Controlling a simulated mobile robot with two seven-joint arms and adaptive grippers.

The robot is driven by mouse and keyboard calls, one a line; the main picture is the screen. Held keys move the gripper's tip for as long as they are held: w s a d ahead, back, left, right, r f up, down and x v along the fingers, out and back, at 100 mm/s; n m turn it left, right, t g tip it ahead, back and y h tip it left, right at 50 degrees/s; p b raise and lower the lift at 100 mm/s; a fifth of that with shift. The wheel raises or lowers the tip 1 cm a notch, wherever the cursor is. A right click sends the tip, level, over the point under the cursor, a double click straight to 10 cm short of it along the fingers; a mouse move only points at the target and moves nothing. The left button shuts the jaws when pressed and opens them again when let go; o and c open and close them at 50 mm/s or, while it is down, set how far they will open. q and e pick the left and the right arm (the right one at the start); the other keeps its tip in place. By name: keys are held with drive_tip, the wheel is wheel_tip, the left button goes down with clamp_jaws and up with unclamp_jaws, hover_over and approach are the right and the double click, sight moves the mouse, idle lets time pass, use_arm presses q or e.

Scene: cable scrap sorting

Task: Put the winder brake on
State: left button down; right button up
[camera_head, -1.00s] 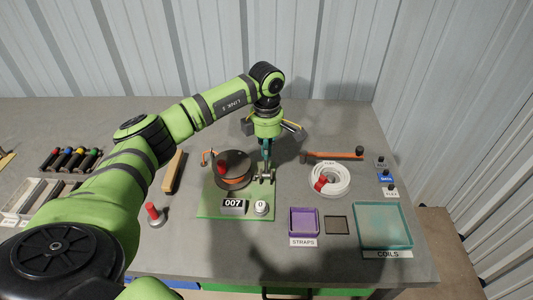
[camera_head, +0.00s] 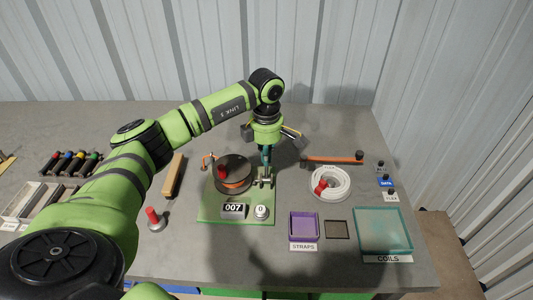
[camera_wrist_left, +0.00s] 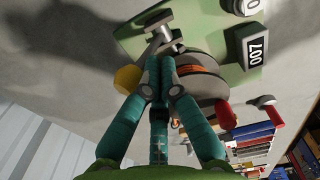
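The winder (camera_head: 234,168) is a dark disc with orange cable and a red knob on a green base plate (camera_head: 208,212). A metal lever mechanism (camera_head: 264,182), apparently the brake, stands at the disc's right side. It also shows in the left wrist view (camera_wrist_left: 158,36), with a yellow ball (camera_wrist_left: 127,78) close by. My left gripper (camera_head: 265,160) points down at this mechanism. In the left wrist view its teal fingers (camera_wrist_left: 160,72) are drawn together beside the yellow ball. The fingertips partly hide the lever, and I cannot tell whether they touch it. My right gripper is not in view.
A counter reading 007 (camera_head: 233,211) and a round button (camera_head: 261,212) sit on the plate's front. A white coil (camera_head: 343,184), an orange-handled tool (camera_head: 333,159), a purple straps tray (camera_head: 304,239) and a teal coils tray (camera_head: 384,252) lie to the right.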

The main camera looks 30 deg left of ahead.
sight(266, 174)
use_arm(q)
wheel_tip(266, 174, up, 6)
drive_tip(key=p, duration=0.3)
drive_tip(key=shift+f, duration=0.1)
idle(0.4)
